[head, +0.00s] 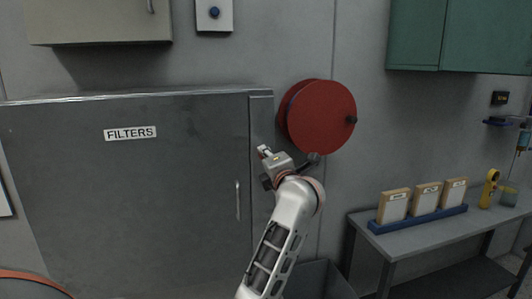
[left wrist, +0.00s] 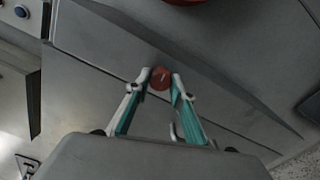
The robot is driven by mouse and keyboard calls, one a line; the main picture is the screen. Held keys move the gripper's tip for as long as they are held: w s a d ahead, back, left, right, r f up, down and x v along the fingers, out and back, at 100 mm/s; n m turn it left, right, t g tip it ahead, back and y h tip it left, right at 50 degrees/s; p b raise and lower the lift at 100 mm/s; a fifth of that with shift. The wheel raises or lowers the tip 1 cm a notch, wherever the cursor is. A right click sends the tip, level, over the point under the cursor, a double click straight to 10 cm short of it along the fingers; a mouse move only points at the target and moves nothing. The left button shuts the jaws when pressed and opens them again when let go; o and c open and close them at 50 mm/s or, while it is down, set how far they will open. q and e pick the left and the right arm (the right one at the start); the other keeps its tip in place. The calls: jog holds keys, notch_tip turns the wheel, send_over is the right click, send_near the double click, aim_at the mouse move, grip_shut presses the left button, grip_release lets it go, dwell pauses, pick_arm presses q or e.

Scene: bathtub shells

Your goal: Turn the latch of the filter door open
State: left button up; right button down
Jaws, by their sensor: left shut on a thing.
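The filter door (head: 150,190) is the grey front of a metal cabinet labelled FILTERS; it is closed in the head view. A vertical bar handle (head: 238,200) is near its right edge. The latch (left wrist: 161,77) shows in the left wrist view as a small round red knob with a pale mark. My left gripper (head: 264,151) is at the cabinet's right edge strip, above the handle. In the left wrist view its fingertips (left wrist: 161,84) are shut on the red latch, one on each side. In the head view, the gripper mostly hides the latch. My right gripper is out of view.
A red hose reel (head: 325,117) is on the wall just right of my left gripper. A bench (head: 400,238) at right holds a blue rack (head: 418,218) with several boxed filters and a yellow tool (head: 489,189). A green wall cabinet (head: 480,35) hangs above.

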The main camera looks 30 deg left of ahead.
pick_arm(q)
jog(key=shift+f+m, duration=0.15)
jog(key=shift+m, duration=0.45)
jog(key=o, duration=1.1)
jog(key=shift+o, duration=0.2)
jog(key=v, duration=0.7)
jog(key=shift+s+d, duration=0.15)
jog(key=shift+s, duration=0.1)
